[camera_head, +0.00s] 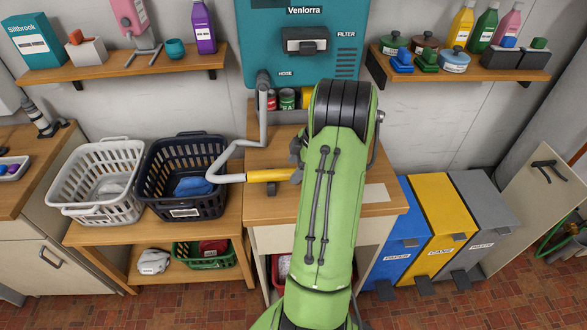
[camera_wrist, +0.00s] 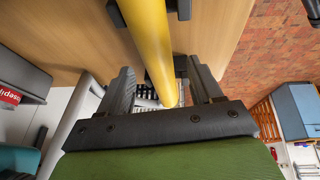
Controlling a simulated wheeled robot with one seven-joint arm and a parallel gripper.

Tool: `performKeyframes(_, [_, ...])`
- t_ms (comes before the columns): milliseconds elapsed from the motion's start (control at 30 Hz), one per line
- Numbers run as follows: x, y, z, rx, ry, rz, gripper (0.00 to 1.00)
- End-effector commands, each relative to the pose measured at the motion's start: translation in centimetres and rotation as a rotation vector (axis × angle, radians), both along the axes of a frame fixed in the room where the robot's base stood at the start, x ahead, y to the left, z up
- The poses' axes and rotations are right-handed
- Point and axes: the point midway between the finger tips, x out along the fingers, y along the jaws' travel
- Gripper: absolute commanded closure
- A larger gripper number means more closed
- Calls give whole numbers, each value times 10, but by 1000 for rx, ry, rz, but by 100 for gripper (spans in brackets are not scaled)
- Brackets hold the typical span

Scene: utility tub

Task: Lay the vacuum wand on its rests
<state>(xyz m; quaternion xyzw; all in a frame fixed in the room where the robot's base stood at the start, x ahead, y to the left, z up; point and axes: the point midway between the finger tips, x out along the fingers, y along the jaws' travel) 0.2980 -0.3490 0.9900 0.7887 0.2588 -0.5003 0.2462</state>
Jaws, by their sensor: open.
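The vacuum wand has a yellow grip (camera_head: 268,175) low over the wooden bench, with a bent grey tube running left and up to the teal vacuum unit. In the wrist view the yellow grip (camera_wrist: 150,35) passes between my open fingers. My gripper (camera_wrist: 160,75) straddles it, with a visible gap on each side. In the head view my green arm hides most of the gripper and the right end of the wand. A dark rest (camera_head: 271,188) shows under the grip; dark rest parts (camera_wrist: 182,10) also show beside it in the wrist view. I cannot tell whether grip and rests touch.
A black basket (camera_head: 185,165) with blue cloth and a white basket (camera_head: 95,180) stand left of the bench. The teal vacuum unit (camera_head: 262,50) is on the wall behind. Blue, yellow and grey bins (camera_head: 440,215) stand right. A pale card lies on the bench's right side.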

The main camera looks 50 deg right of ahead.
Motion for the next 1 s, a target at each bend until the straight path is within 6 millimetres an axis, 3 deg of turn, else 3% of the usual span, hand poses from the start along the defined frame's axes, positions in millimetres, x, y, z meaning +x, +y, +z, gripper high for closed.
performKeyframes(300, [-34,-16,87,-7,-2,-2,35])
performKeyframes(500, [-48,-22,123,-3,-1,-1,35])
performKeyframes(1000, [-47,-19,132,-2,2,-2,35])
